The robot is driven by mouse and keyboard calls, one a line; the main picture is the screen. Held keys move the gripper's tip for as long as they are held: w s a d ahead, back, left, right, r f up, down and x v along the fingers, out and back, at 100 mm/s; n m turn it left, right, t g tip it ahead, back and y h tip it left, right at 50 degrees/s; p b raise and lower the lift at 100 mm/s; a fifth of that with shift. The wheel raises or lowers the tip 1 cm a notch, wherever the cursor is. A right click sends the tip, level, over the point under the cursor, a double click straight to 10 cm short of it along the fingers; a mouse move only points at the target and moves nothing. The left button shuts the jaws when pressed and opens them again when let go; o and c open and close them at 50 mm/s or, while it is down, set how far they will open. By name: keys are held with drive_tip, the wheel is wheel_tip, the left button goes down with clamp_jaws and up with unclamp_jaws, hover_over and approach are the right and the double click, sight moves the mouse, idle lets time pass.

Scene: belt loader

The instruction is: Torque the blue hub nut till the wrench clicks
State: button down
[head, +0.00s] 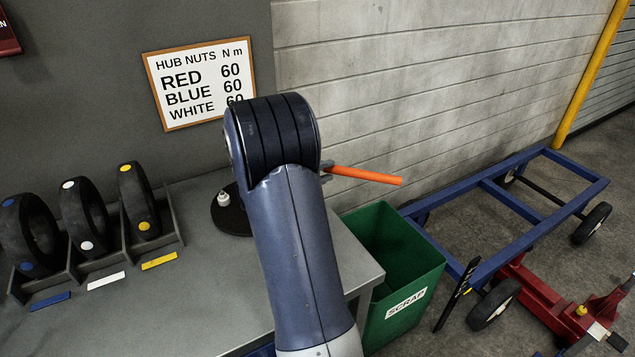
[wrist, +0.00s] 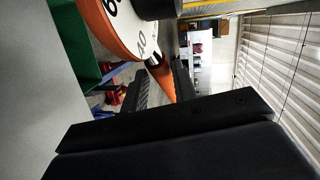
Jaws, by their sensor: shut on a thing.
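My gripper (wrist: 163,86) is shut on the orange torque wrench (head: 365,175). In the head view its handle sticks out to the right of my arm, above the scrap bin. In the wrist view the wrench (wrist: 112,32) shows a white dial with an orange rim and black figures, 40 among them. A black disc (head: 229,222) with a white nut (head: 223,198) on it is on the bench, partly behind my arm. I see no blue hub nut; my arm may hide it. Whether the wrench touches any nut is hidden.
The grey bench (head: 190,300) holds a rack of black wheels (head: 85,215) with blue, white and yellow markers. A green scrap bin (head: 400,290) stands right of the bench, with a blue cart frame (head: 505,195) beyond. The wall sign (head: 200,82) gives 60 for red and blue.

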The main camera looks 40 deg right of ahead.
drive_tip(key=w+d+f+n+t+y+b, duration=0.1)
drive_tip(key=w+d+n+t+b, duration=0.2)
drive_tip(key=d+t+b, duration=0.3)
drive_tip(key=shift+w+n, duration=0.4)
drive_tip(key=shift+n, duration=0.4)
drive_tip(key=shift+d, duration=0.1)
drive_tip(key=shift+f+b, duration=1.2)
drive_tip(key=shift+b, duration=0.05)
idle(0.6)
idle(0.6)
drive_tip(key=shift+s+a+m+g+p, duration=0.5)
drive_tip(key=shift+s+a+g+p, duration=0.1)
drive_tip(key=shift+p, duration=0.1)
